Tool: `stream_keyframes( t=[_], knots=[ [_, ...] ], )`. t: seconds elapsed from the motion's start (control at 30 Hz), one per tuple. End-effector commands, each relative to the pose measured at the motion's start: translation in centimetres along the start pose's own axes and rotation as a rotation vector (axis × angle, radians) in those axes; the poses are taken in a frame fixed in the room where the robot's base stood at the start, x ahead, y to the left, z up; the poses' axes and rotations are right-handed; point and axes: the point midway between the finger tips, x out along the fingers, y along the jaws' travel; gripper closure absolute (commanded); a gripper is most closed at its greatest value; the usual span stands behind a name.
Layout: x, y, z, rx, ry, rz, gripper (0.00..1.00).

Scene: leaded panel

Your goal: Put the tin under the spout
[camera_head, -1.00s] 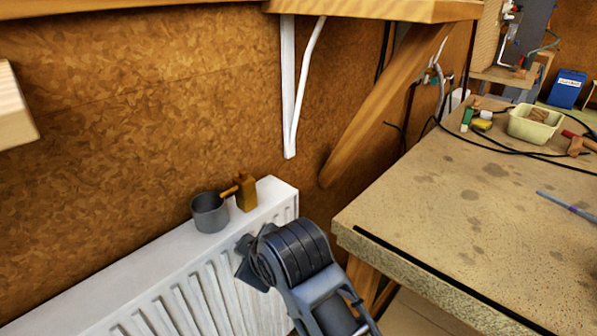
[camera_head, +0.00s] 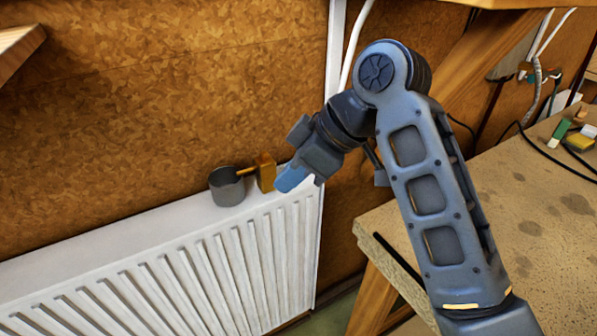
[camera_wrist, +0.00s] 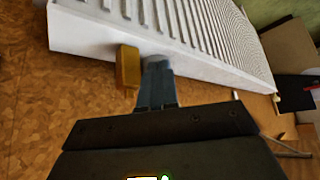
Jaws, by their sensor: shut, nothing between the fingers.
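The grey tin (camera_head: 227,187) stands upright on top of the white radiator, against the brown wall panel, in the head view. Beside it on the right is an ochre block (camera_head: 266,173) with a thin spout (camera_head: 246,171) reaching left to the tin's rim. I cannot tell whether the spout's tip is over the tin's opening. My gripper (camera_head: 291,178) is shut and empty, just right of the block, pointing down and left. In the wrist view the block (camera_wrist: 128,67) is left of my shut fingers (camera_wrist: 157,85); the tin is not visible there.
The white radiator (camera_head: 160,250) runs along the wall below. A workbench (camera_head: 520,220) stands to the right, with a green item (camera_head: 559,133) and a yellow item (camera_head: 579,142) on it. The radiator top left of the tin is clear.

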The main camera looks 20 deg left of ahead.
Motion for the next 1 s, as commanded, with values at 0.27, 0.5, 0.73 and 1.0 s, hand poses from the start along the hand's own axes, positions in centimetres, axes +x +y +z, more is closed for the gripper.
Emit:
stream_keyframes(
  t=[0.27, 0.5, 0.73, 1.0],
  knots=[
    [3.1, -0.1, -4.8, -0.002, -0.001, -0.001, 1.00],
    [5.2, 0.0, -7.1, 0.002, -0.002, 0.001, 1.00],
    [6.4, 0.0, -6.1, 0.002, 0.000, 0.002, 1.00],
    [6.6, 0.0, -6.0, 0.002, -0.003, 0.000, 1.00]
  ],
)
